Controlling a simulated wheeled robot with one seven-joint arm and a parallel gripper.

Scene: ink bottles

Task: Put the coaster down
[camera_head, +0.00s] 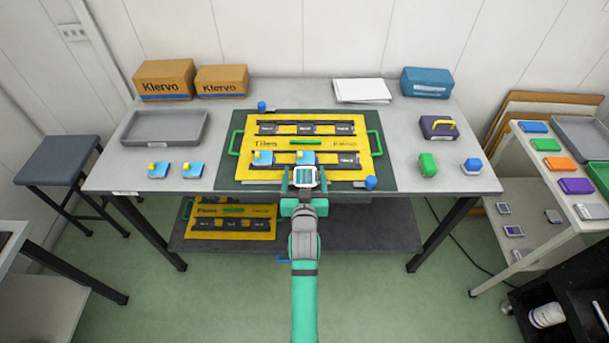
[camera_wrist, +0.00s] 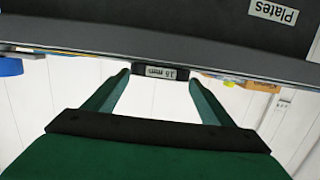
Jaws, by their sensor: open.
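My gripper (camera_head: 304,177) is over the front edge of the table, in front of the yellow board (camera_head: 245,172) marked "Tiles". In the wrist view its two green fingers (camera_wrist: 157,78) stand apart. A small dark block (camera_wrist: 160,71) with a pale label shows between the fingertips, and I cannot tell whether they touch it. Nothing in view is clearly a coaster. Two similar pieces (camera_head: 158,170) (camera_head: 193,170) sit on the table at left.
A grey tray (camera_head: 128,139) is at left. A blue-capped bottle (camera_head: 371,183) stands by the board's front right corner. A green piece (camera_head: 427,165), another blue-capped bottle (camera_head: 472,165) and a purple box (camera_head: 438,128) are at right.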

